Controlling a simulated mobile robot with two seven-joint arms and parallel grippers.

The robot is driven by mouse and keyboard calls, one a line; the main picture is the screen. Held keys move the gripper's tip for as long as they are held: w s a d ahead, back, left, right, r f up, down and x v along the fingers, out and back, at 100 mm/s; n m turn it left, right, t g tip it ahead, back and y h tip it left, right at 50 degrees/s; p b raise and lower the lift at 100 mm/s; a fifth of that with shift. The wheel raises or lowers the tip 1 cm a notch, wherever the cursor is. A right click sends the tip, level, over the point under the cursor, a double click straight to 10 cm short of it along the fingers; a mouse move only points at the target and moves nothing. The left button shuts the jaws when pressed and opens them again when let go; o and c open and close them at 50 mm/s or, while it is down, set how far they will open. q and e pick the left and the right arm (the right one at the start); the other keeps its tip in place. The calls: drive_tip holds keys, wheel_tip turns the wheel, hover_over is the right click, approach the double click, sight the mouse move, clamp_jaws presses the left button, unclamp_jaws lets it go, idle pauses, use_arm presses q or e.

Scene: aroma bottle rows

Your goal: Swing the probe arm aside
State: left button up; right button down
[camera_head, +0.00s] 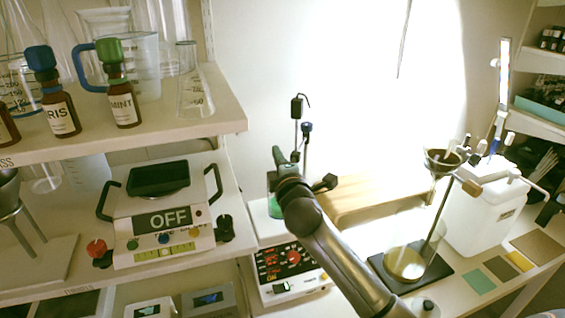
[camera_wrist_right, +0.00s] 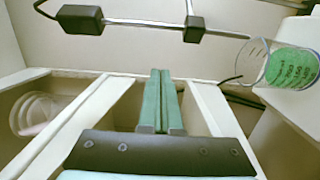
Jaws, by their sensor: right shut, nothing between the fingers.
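My right gripper (camera_head: 279,156) reaches in from the lower right in the head view, over the stirrer hotplate. Its green fingers (camera_wrist_right: 158,100) are shut together with nothing between them in the wrist view. The probe arm (camera_wrist_right: 140,22) is a thin rod with a black block (camera_wrist_right: 80,19) and a second black clamp (camera_wrist_right: 195,29), just beyond the fingertips and apart from them. In the head view its black block (camera_head: 297,107) shows above my gripper. A beaker of green liquid (camera_wrist_right: 290,68) stands right of the fingers; my wrist partly hides it in the head view. My left gripper is not in view.
The hotplate (camera_head: 290,268) has red knobs and a dark front panel. A balance reading OFF (camera_head: 165,215) stands at left, below a shelf of bottles and glassware (camera_head: 150,132). A funnel stand (camera_head: 440,215) and white canister (camera_head: 485,210) are at right. A wooden board (camera_head: 360,198) lies behind my arm.

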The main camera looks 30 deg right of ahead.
drive_tip(key=d, duration=0.1)
drive_tip(key=d+p, duration=0.1)
drive_tip(key=d, duration=0.2)
drive_tip(key=shift+w+d, duration=0.15)
drive_tip(key=shift+w, duration=0.2)
idle(0.3)
